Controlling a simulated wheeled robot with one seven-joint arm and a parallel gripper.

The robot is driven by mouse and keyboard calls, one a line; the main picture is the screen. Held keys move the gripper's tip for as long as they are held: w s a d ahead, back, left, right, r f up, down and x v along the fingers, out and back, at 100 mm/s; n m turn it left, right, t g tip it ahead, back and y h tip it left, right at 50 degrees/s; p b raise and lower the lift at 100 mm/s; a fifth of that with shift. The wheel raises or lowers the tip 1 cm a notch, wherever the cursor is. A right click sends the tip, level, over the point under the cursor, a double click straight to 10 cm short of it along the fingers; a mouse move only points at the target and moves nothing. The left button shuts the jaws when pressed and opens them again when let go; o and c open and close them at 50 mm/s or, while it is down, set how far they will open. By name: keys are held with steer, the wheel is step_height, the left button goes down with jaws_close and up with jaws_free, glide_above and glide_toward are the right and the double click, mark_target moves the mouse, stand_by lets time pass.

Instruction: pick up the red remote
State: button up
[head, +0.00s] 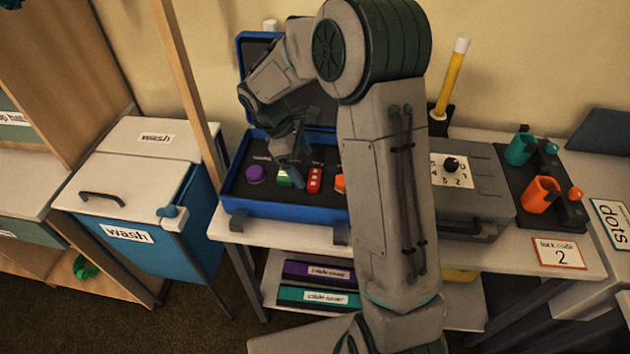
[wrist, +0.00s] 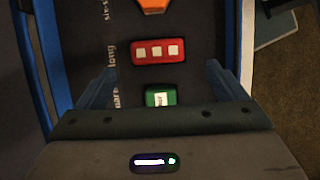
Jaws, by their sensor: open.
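The red remote (head: 315,179) lies in the dark foam lining of an open blue case (head: 285,212) on the table. In the wrist view the red remote (wrist: 158,51) shows three pale squares and lies beyond the fingertips. A green block (wrist: 160,96) with a white label sits between the fingers in the picture; it also shows in the head view (head: 284,178). My gripper (wrist: 158,80) is open and empty, pointing down over the case. In the head view my gripper (head: 293,155) is above the green block, just left of the red remote. Contact cannot be told.
A purple round piece (head: 255,174) and an orange piece (head: 340,183) lie beside them in the case. The raised blue lid (head: 243,55) stands behind my gripper. A grey case (head: 480,190) with a dial stands at right. A blue wash bin (head: 150,245) stands left.

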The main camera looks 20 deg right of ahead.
mark_target(315, 177)
steer(key=x, duration=0.4)
steer(key=shift+d+r, duration=0.2)
steer(key=shift+d, duration=0.15)
steer(key=shift+s+d+f, duration=0.1)
steer(key=shift+d+f, duration=0.1)
steer(key=shift+f, duration=0.35)
steer(key=c, duration=1.1)
steer(key=shift+r, duration=0.15)
